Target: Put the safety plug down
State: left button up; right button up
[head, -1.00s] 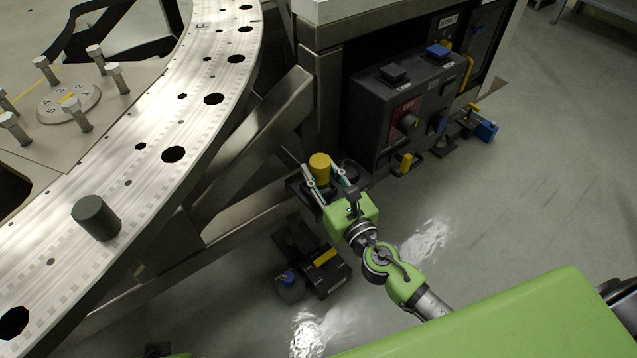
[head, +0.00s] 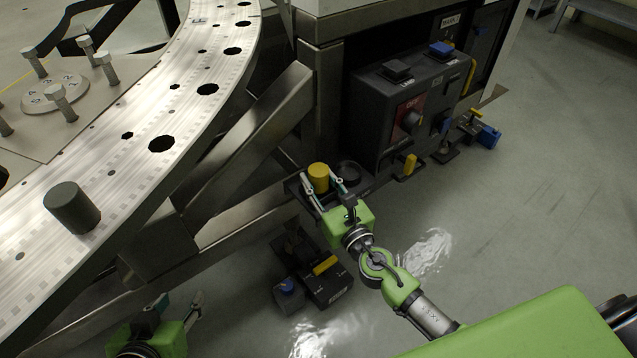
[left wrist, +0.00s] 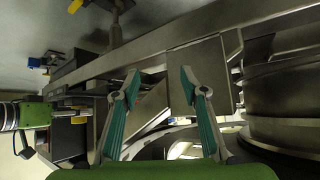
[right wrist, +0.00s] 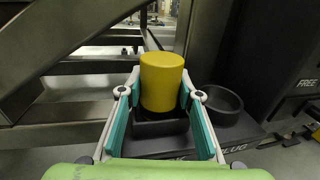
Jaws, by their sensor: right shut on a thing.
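The yellow safety plug (head: 318,176) is an upright cylinder on the dark ledge at the foot of the frame. My right gripper (head: 322,188) is shut on it, with one finger on each side; the right wrist view shows the plug (right wrist: 162,80) between the fingertips. Just below the plug there is a dark block-shaped part of the ledge (right wrist: 160,128); I cannot tell whether the plug touches it. A round black cup (right wrist: 217,101) stands right of the plug, empty. My left gripper (head: 178,305) is at the lower left of the head view; its fingers stand apart and empty in the left wrist view (left wrist: 160,85).
The silver turret ring (head: 190,110) with a dark cylinder (head: 72,207) on it fills the left. A dark control box (head: 400,110) with a red panel stands behind the ledge. A black box (head: 328,283) with a yellow handle lies below. Open floor is at the right.

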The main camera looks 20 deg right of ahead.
pick_arm(q)
jog(key=shift+w+d+r+t, duration=0.15)
jog(key=shift+w+r+t, duration=0.15)
jog(key=shift+w+r, duration=0.1)
pick_arm(e)
jog(key=shift+f, duration=0.15)
jog(key=o, duration=1.2)
pick_arm(q)
jog(key=shift+w+d+r+t, duration=0.15)
jog(key=shift+w+r+t, duration=0.15)
jog(key=shift+w+r, duration=0.15)
